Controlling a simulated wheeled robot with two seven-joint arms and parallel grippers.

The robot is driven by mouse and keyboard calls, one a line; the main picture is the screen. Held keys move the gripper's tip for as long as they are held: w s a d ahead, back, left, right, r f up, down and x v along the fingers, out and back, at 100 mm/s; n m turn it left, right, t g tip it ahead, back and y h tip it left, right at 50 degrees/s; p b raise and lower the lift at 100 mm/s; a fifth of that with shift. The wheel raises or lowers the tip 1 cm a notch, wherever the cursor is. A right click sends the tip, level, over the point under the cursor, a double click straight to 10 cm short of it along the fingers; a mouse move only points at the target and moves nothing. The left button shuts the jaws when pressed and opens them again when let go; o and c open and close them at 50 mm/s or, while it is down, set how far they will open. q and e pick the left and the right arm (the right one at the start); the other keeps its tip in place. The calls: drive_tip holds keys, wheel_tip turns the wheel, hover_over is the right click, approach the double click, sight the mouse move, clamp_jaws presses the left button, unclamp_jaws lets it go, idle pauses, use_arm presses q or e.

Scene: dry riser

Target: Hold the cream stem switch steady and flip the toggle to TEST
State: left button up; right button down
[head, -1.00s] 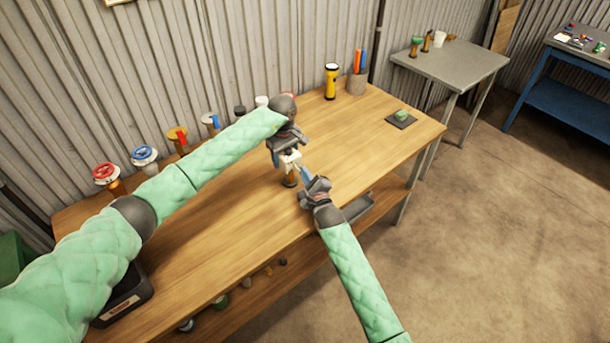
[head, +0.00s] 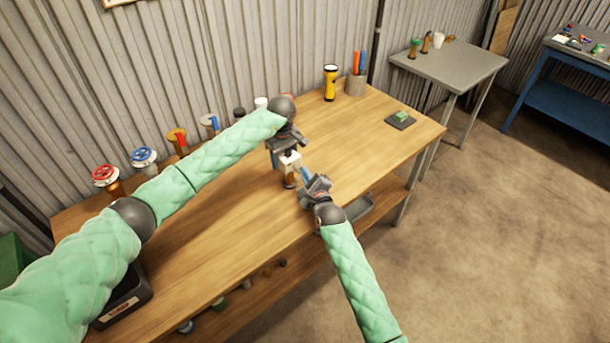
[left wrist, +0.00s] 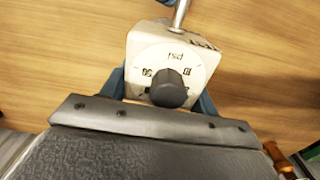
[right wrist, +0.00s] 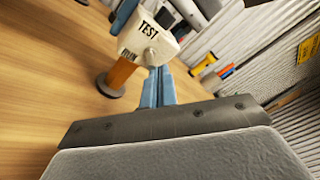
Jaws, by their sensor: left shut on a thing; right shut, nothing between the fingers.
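The cream stem switch (head: 290,161) stands upright on an orange-brown stem above the workbench. My left gripper (head: 287,152) is shut on its cream box from above, with blue fingers on either side of the dark knob and dial in the left wrist view (left wrist: 166,62). A metal toggle lever (left wrist: 180,14) sticks out from the box there. The right wrist view shows the words TEST and RUN on the box (right wrist: 140,38). My right gripper (right wrist: 157,72) is shut and empty, its fingertips close to the toggle's side. I cannot tell whether they touch, or which word the lever points to.
Several valves and fittings, including a red-wheeled one (head: 106,174) and a blue-wheeled one (head: 144,156), line the wall side of the workbench (head: 225,235). A yellow torch (head: 330,83), a pen cup (head: 356,84) and a dark pad (head: 401,123) stand towards the right. The bench front is mostly clear.

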drive_tip(key=shift+r, duration=0.45)
drive_tip(key=shift+s, duration=0.15)
drive_tip(key=s+d+r, duration=0.2)
drive_tip(key=s+r, duration=0.2)
drive_tip(key=s, duration=0.4)
drive_tip(key=shift+d+r, duration=0.2)
drive_tip(key=shift+r, duration=0.15)
drive_tip(key=shift+s, duration=0.1)
use_arm(q)
drive_tip(key=o, duration=1.4)
drive_tip(key=shift+c, duration=0.2)
